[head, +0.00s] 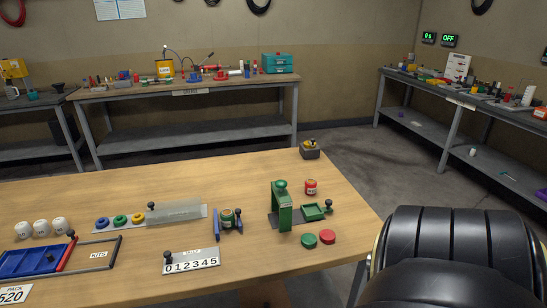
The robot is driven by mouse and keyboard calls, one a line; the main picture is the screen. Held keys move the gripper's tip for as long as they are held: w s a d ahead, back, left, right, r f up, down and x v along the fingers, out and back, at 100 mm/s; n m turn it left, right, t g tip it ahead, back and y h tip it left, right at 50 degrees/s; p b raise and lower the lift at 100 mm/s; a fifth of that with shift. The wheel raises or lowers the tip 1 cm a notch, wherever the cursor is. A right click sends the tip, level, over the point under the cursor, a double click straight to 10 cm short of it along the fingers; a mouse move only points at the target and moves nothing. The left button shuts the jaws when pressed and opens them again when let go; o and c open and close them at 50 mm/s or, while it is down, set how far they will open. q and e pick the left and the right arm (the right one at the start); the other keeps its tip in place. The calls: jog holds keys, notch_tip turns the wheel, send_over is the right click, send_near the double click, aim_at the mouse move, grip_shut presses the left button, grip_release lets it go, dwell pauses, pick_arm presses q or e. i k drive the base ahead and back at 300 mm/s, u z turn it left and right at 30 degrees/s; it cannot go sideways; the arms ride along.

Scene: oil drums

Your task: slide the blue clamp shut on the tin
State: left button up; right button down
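The blue clamp (216,226) stands on the wooden table, left of the green press. Its two upright blue jaws stand on either side of a small dark green tin (227,221) with an orange-brown band. The right jaw looks close to the tin, and a gap shows beside the left jaw. A black knob (238,211) is at the clamp's right side. The picture is too small to tell whether either jaw touches the tin. Neither gripper is in view. A large black ribbed part of my own arm fills the lower right.
Right of the clamp are a green press (282,208), a red tin (310,187) and green and red lids (309,240). Left is a grey cover (174,211) beside coloured rings. A number counter (191,261) lies in front. A blue tray (35,257) is far left.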

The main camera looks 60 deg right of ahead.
aim_at(238, 211)
jog(key=z, duration=1.1)
jog(key=i, duration=0.15)
jog(key=u, duration=0.1)
